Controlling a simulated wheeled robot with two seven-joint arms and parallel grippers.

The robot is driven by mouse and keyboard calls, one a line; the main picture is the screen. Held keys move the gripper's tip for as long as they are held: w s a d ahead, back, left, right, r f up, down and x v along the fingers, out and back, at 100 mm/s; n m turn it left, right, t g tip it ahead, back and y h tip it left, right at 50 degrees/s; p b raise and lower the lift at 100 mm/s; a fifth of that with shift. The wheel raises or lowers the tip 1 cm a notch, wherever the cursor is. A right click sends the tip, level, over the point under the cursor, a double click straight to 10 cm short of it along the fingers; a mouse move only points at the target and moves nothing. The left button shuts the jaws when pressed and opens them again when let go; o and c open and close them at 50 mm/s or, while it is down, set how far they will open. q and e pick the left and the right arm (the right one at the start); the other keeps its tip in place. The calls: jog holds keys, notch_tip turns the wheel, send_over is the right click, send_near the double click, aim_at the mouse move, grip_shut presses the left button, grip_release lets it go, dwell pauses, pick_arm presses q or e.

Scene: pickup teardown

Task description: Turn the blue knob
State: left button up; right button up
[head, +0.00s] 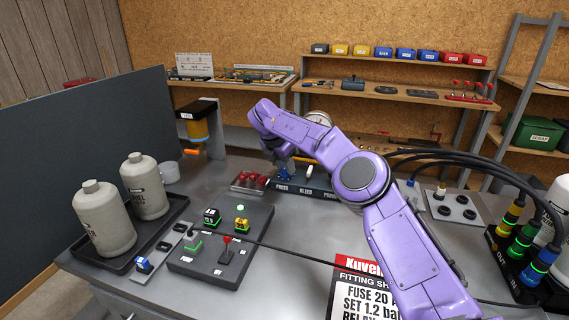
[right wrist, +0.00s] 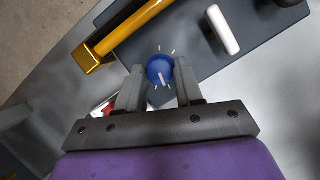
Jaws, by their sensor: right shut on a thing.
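The blue knob (right wrist: 159,68) is round with a white pointer line and white tick marks around it on a dark panel (right wrist: 118,20). In the right wrist view it sits between the two grey fingers of my right gripper (right wrist: 161,82), which is shut on it. In the head view my right gripper (head: 282,157) is at the back of the bench, over the panel labelled PRESS and BLEED (head: 312,190); there the knob is mostly hidden by the gripper. My left gripper is not in view.
A yellow bar (right wrist: 130,27) and a white lever (right wrist: 222,30) stand close to the knob. In the head view, a dark switch box (head: 215,258), two grey bottles (head: 102,220) and a connector block with cables (head: 515,278) stand on the bench. A lettered sign (head: 362,290) lies in front.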

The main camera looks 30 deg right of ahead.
jog(key=shift+d+f, duration=0.1)
jog(key=o, duration=0.6)
jog(key=shift+o, duration=0.7)
jog(key=shift+d+f, duration=0.1)
jog(key=shift+d, duration=0.05)
jog(key=w+v, duration=0.1)
jog(key=v, duration=0.9)
jog(key=shift+s+r+p, duration=0.25)
jog(key=shift+s+p, duration=0.05)
jog(key=shift+s, duration=0.15)
